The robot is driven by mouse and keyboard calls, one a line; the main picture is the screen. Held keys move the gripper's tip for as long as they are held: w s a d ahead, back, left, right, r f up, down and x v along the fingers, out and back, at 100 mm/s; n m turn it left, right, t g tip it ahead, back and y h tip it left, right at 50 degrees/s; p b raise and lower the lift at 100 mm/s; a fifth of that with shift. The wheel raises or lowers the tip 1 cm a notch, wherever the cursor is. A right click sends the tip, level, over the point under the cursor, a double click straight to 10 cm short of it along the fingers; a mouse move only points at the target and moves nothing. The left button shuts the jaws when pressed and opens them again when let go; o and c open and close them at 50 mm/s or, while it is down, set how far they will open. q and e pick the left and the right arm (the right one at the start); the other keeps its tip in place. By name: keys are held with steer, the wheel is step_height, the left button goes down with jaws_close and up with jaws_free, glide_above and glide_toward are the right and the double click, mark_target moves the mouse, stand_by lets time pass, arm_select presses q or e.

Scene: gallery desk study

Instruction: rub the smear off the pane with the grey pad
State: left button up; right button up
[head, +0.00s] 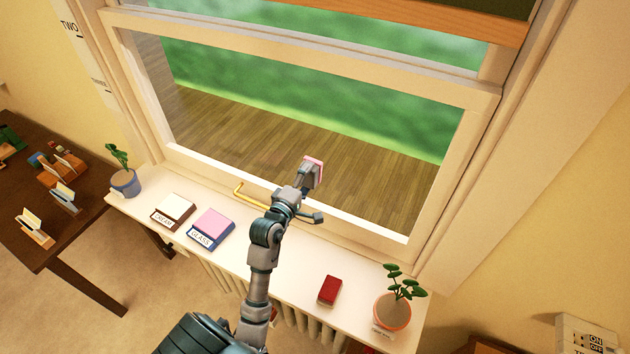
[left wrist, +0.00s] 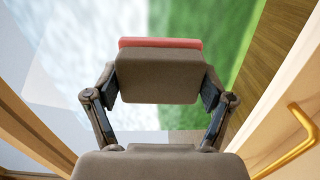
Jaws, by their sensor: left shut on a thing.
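My left gripper (head: 300,181) is in front of the lower part of the window pane (head: 250,105). It is shut on a grey pad with a pink-red face, seen at its tip in the head view (head: 314,172). In the left wrist view, the grey pad (left wrist: 158,75) sits between the two fingers of the left gripper (left wrist: 158,88), its red edge on the far side. I cannot tell whether the pad touches the glass. No distinct smear stands out in the head view; I cannot tell whether pale patches in the wrist view are a smear. My right gripper is not in view.
On the white sill (head: 285,275) are a tray marked CREAM (head: 173,211), a GLASS tray with a pink block (head: 211,228), a red block (head: 329,291) and two potted plants (head: 124,180) (head: 392,310). A yellow handle (head: 248,198) juts from the frame. A dark table (head: 85,215) stands left.

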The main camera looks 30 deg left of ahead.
arm_select(q)
steer(key=shift+a, duration=0.65)
steer(key=shift+s+a, duration=0.1)
steer(key=shift+a, duration=0.35)
steer(key=shift+w+d, duration=0.15)
steer(key=shift+d, duration=1.2)
steer(key=shift+w+d, duration=0.15)
steer(key=shift+d, duration=1.2)
steer(key=d+p, duration=0.2)
steer(key=shift+w+d+r+p, duration=0.15)
steer(key=shift+d+p, duration=0.15)
steer(key=shift+p, duration=0.1)
steer(key=shift+w+d+p, duration=0.1)
steer(key=shift+d+p, duration=0.3)
steer(key=shift+d, duration=0.25)
steer(key=shift+s+a, duration=0.15)
steer(key=shift+a, duration=0.95)
steer(key=shift+s+a, duration=0.15)
steer(key=shift+a, duration=0.95)
steer(key=shift+s+a+b, duration=0.15)
steer(key=shift+a+b, duration=0.15)
steer(key=shift+a, duration=1.4)
steer(key=a+b, duration=0.1)
steer(key=a, duration=0.2)
steer(key=shift+s+a, duration=0.2)
